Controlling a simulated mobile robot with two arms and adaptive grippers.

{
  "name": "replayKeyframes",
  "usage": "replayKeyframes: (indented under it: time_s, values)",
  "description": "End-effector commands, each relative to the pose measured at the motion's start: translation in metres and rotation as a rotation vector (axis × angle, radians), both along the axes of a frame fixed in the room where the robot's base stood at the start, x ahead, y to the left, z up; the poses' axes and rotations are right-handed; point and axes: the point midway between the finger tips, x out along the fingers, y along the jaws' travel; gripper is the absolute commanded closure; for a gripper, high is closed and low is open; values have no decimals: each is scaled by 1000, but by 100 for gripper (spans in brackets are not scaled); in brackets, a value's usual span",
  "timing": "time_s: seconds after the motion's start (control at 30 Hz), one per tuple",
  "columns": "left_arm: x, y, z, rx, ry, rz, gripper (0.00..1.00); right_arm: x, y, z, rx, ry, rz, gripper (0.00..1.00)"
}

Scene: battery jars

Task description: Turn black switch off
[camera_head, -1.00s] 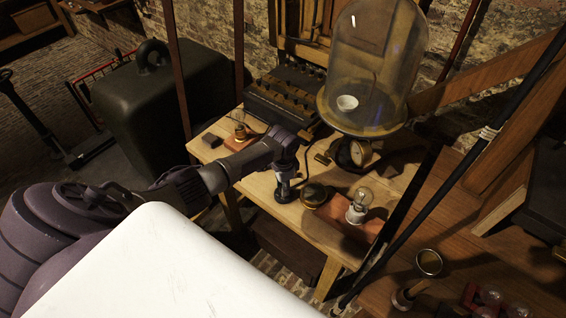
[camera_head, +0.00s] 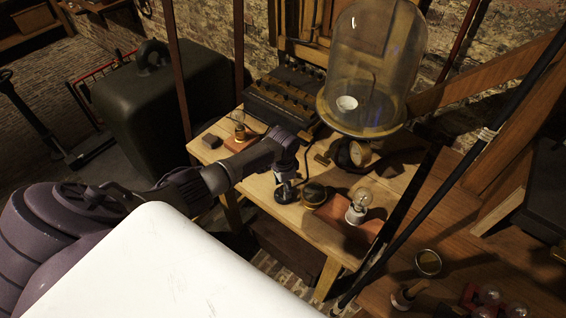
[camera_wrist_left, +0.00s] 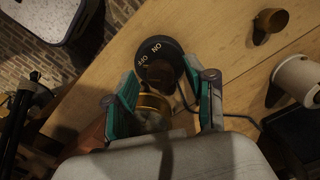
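The black switch (camera_head: 285,193) is a round black disc with pale lettering, on the wooden table at the tip of my left arm. In the left wrist view the black switch (camera_wrist_left: 158,52) shows its lettered rim beyond the fingers. A gap shows at the right finger. In the head view my left gripper (camera_head: 286,172) points down over the switch. My right gripper is not seen.
A round brass-rimmed item (camera_head: 314,193) stands just right of the switch. A bulb (camera_head: 361,198) on a wooden base is farther right. A glass bell jar (camera_head: 372,65) stands behind, and a dark battery box (camera_head: 287,95) is at the back left.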

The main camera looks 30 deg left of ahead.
Motion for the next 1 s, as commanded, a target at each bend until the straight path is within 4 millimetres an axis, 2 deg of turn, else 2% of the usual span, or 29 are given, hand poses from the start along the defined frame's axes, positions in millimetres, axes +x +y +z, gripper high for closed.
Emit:
replayKeyframes:
  time_s: [0.17, 0.27, 0.37, 0.7, 0.83, 1.0]
  values:
    - [0, 0, 1, 0, 0, -1, 45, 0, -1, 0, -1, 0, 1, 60]
    - [1, 1, 9, 0, -2, -1, 45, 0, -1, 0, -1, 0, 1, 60]
    - [1, 1, 24, 1, -4, -2, 45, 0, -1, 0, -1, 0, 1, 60]
    - [1, 0, 95, 1, -3, -2, 45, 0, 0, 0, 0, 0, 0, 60]
    - [0, 0, 111, 0, -1, 0, 45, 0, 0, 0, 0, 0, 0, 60]
    - [0, 0, 120, 0, 0, 0, 45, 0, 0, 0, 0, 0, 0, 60]
